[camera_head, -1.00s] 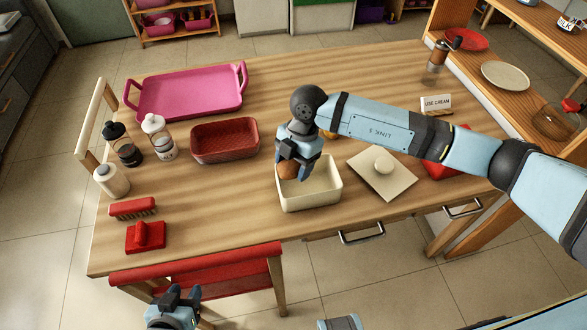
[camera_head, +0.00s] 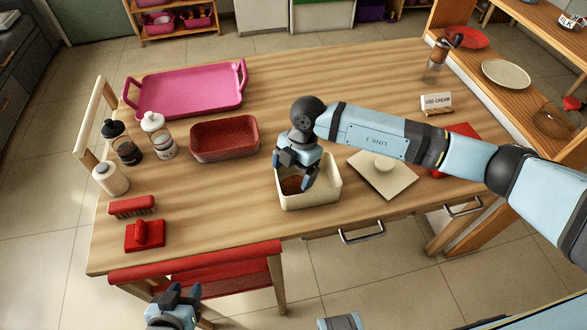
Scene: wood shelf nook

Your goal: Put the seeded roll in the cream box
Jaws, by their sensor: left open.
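The cream box (camera_head: 323,194) stands open near the table's front edge. The brown seeded roll (camera_head: 292,185) is low inside the box's left part, in shadow and partly hidden by my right gripper (camera_head: 297,180). The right gripper points down into the box with its fingers around the roll and looks shut on it; the contact is hard to see. My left gripper (camera_head: 173,300) is open and empty, low at the picture's bottom, in front of the table. A "USE CREAM" card (camera_head: 437,102) stands at the right.
A cream lid (camera_head: 383,176) lies right of the box. A red basket (camera_head: 224,140) and a pink tray (camera_head: 184,91) stand to the left and back. My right arm crosses the table's right half.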

